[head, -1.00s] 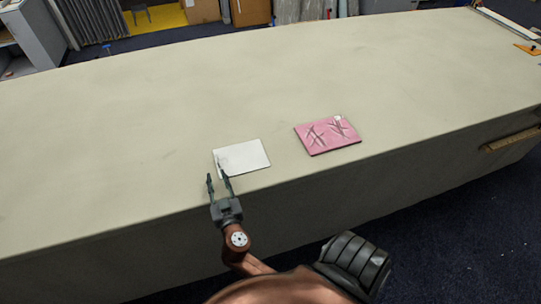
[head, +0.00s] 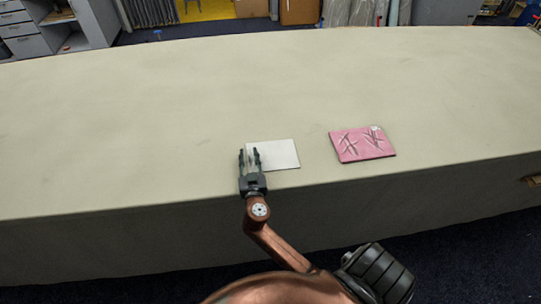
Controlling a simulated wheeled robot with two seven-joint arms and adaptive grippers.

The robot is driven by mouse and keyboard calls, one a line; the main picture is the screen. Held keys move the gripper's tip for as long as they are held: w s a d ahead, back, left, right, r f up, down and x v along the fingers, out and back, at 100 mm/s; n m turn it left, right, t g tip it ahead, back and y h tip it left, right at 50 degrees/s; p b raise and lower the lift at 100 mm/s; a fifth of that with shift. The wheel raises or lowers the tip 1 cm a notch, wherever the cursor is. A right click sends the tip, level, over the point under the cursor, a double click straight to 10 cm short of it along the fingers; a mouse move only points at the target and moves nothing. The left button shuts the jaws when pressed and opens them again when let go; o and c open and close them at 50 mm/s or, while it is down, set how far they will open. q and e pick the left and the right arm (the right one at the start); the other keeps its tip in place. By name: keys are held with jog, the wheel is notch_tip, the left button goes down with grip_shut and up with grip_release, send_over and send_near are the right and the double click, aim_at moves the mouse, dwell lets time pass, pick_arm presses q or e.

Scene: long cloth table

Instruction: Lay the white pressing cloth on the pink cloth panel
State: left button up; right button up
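The white pressing cloth (head: 279,154) lies flat near the table's front edge, left of the pink cloth panel (head: 362,145). My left gripper is not in view.
The long cloth-covered table (head: 180,110) is otherwise bare around both pieces. A strip of free table separates the white cloth from the pink panel. The front edge runs just below them. Cabinets (head: 30,35) stand beyond the table at the far left.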

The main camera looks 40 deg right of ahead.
grip_shut()
dwell(0.4)
notch_tip(320, 180, up, 10)
jog(key=shift+r+p, duration=0.1)
jog(key=shift+p, duration=1.1)
jog(key=s+a+f+n+y, duration=0.1)
jog(key=s+a, duration=0.2)
jog(key=s+a+f+n+t+y, duration=0.1)
jog(key=s+a+f+y, duration=0.1)
jog(key=s, duration=0.1)
jog(key=s+a+f+n+y, duration=0.1)
jog(key=s+a+f, duration=0.1)
jog(key=s+a, duration=0.1)
jog(key=shift+s+a+t+y, duration=0.25)
jog(key=shift+a+t+y, duration=0.1)
jog(key=shift+t+y, duration=0.05)
jog(key=s+a+n+y, duration=0.3)
jog(key=s+a+y, duration=0.1)
jog(key=s+a, duration=0.4)
jog(key=shift+s+f+t, duration=0.3)
jog(key=shift+f, duration=0.1)
